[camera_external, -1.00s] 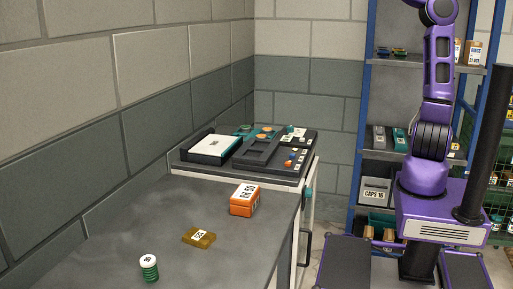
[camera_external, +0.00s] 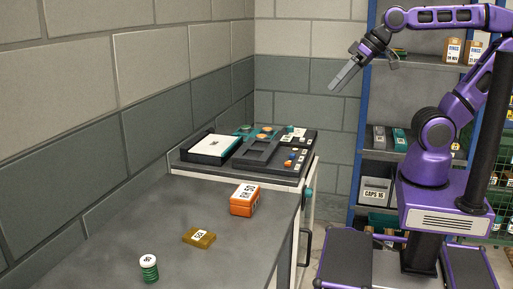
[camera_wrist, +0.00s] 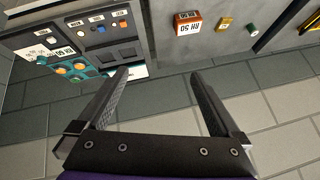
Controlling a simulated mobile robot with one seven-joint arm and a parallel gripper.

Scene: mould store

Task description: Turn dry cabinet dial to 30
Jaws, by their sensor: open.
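A teal dial (camera_external: 309,191) sits on the pale front face of the dry cabinet (camera_external: 306,215), just below its top edge. The dial is seen edge-on, so its setting cannot be read. In the wrist view I cannot make out this dial for certain. My gripper (camera_external: 335,87) is raised high in front of the wall, above and right of the cabinet, and well apart from the dial. In the wrist view its two fingers (camera_wrist: 160,73) are spread wide with nothing between them.
The cabinet's raised top carries a black tray with a white label (camera_external: 211,147) and a dark control panel (camera_external: 262,149). An orange box (camera_external: 244,200), amber block (camera_external: 199,237) and white-topped green cylinder (camera_external: 149,269) stand on the grey counter. A blue-framed shelf (camera_external: 366,100) stands behind my arm.

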